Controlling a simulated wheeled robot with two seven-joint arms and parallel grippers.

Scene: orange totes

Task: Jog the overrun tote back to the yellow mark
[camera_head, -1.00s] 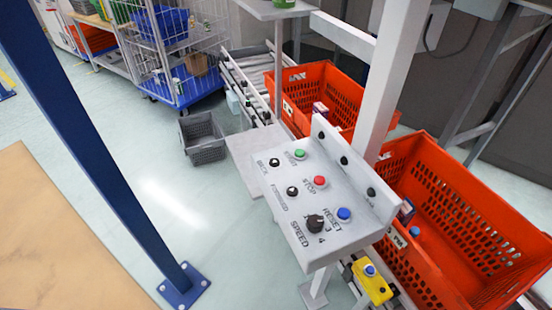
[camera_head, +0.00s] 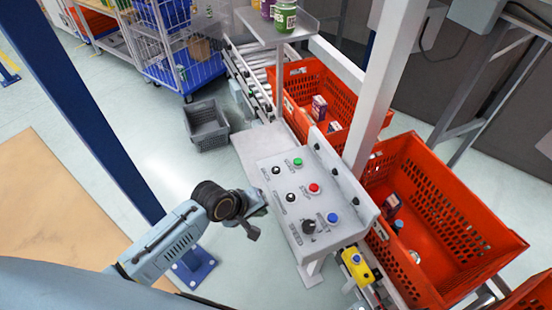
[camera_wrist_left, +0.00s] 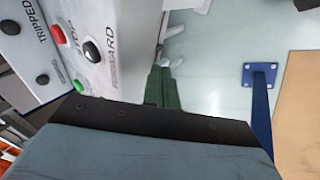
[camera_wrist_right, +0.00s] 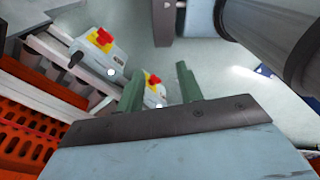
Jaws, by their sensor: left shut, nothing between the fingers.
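A grey control panel (camera_head: 300,205) stands mid-view with black BACK and FORWARD buttons, green start, red stop, blue reset and a speed knob. Its black FORWARD button (camera_wrist_left: 92,50) also shows in the left wrist view. My left gripper (camera_wrist_left: 162,75) is shut and empty, beside the panel's edge and apart from the buttons. One orange tote (camera_head: 440,215) is at the right by the panel; another orange tote (camera_head: 296,82) is farther back. Both hold small items. My right gripper (camera_wrist_right: 160,80) shows two separated fingers, nothing between them. No yellow mark is clearly visible.
Two boxes with red-and-yellow buttons show in the right wrist view (camera_wrist_right: 100,42). A blue post (camera_head: 85,110) stands at the left. A grey crate (camera_head: 206,126) is on the floor. A roller conveyor (camera_head: 250,75) runs behind.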

